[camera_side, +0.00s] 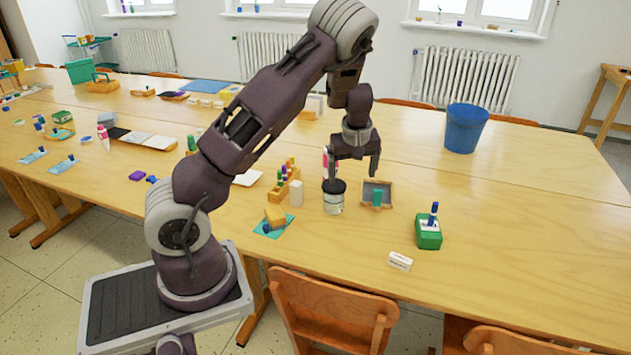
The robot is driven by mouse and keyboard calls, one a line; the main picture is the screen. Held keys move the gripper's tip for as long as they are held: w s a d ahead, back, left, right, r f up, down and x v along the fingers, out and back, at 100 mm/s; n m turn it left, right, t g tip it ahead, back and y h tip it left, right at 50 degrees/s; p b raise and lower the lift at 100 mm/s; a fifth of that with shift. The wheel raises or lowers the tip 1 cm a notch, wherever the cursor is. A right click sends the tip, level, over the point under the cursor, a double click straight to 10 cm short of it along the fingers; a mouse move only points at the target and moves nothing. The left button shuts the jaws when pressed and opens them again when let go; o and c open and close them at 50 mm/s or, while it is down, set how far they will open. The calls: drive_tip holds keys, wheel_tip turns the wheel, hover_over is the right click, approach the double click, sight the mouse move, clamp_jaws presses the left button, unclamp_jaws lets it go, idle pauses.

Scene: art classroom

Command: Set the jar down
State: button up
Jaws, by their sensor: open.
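A white jar (333,203) with a dark top appears upright on the wooden table (490,225), near its front edge. My gripper (354,174) is open above the table, its fingers pointing down and spread apart. Its left finger comes down over the top of the jar in this view; I cannot tell whether it touches. Its right finger hangs to the right of the jar, above a small framed tray. Nothing shows between the fingers.
A wooden rack of markers (284,190) and a white block (296,193) stand left of the jar. A small tray with a teal item (377,197) is close on the right. A green box (428,234), a white eraser (400,261) and a blue bucket (465,128) stand farther right.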

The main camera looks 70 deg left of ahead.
drive_tip(key=s+d+r+m+t+h, duration=0.2)
drive_tip(key=d+r+m+h, duration=0.15)
drive_tip(key=d+r, duration=0.9)
drive_tip(key=s+d+r+m+h, duration=0.2)
drive_tip(key=s+d+r+m, duration=0.5)
drive_tip(key=s+d, duration=0.4)
drive_tip(key=s+d+m+t+y, duration=0.1)
drive_tip(key=s+m, duration=0.1)
drive_tip(key=s, duration=0.5)
drive_tip(key=s+d+r+m+t+y, duration=0.1)
drive_tip(key=s+d+m, duration=0.1)
drive_tip(key=s, duration=0.4)
drive_tip(key=shift+s+r+m, duration=0.2)
drive_tip(key=shift+s+m, duration=0.15)
drive_tip(key=shift+s, duration=0.05)
drive_tip(key=shift+d+y, duration=0.1)
drive_tip(key=shift+y, duration=0.15)
